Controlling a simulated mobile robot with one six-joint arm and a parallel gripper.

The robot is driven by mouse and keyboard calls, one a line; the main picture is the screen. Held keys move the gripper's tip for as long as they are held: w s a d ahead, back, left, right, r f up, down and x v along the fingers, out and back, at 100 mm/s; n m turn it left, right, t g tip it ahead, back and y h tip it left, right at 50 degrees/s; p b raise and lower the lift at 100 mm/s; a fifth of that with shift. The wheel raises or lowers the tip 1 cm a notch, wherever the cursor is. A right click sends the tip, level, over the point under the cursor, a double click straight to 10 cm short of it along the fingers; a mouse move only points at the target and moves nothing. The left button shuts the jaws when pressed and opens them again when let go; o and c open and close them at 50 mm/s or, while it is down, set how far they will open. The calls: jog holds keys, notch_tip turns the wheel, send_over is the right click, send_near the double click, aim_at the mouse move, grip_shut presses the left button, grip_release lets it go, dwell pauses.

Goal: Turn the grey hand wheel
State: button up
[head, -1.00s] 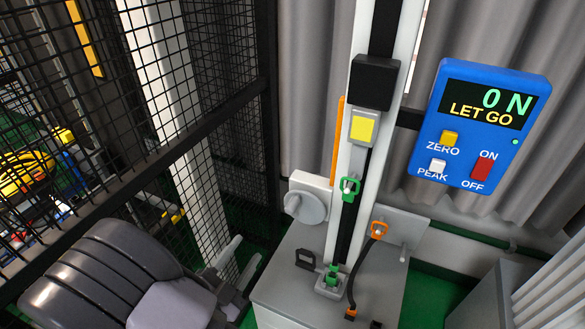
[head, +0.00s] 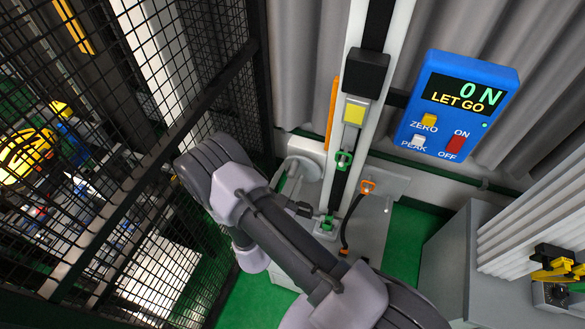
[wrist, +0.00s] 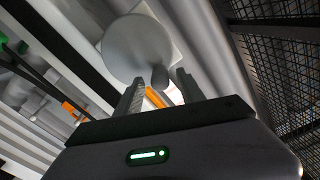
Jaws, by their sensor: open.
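The grey hand wheel (wrist: 135,45) is a round disc with a small knob (wrist: 160,76) near its rim. In the head view the wheel (head: 303,167) sits on a pale housing at the left of the tower foot, partly hidden by my arm. My gripper (wrist: 158,90) is open in the wrist view, its two fingers pointing at the wheel. The knob shows between the fingertips; I cannot tell whether they touch it. In the head view the fingers (head: 290,183) show just in front of the wheel, the rest mostly hidden behind my arm.
A blue display (head: 457,108) reads "0 N" and "LET GO". The tower has a black block (head: 366,72), green clamps (head: 343,160) and an orange-ended cable (head: 367,187) beside it. Black mesh fencing (head: 205,60) stands close on the left. Green floor shows at right of the base.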

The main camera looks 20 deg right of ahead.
jog(key=shift+x, duration=1.3)
jog(key=shift+c, duration=0.5)
grip_shut()
jog(key=b, duration=0.1)
jog(key=m+b, duration=0.1)
jog(key=b, duration=0.1)
jog(key=shift+s+d+f, duration=0.15)
jog(key=shift+d+f, duration=0.05)
jog(key=shift+f, duration=0.15)
jog(key=shift+s+d+r+m+b, duration=0.1)
jog(key=shift+s+d+m+b, duration=0.05)
jog(key=shift+m+b, duration=0.4)
jog(key=shift+s+d+r+m+b, duration=0.1)
jog(key=shift+d+m+b, duration=0.05)
jog(key=shift+m+b, duration=0.4)
jog(key=shift+s+r, duration=0.1)
jog(key=shift+r, duration=0.15)
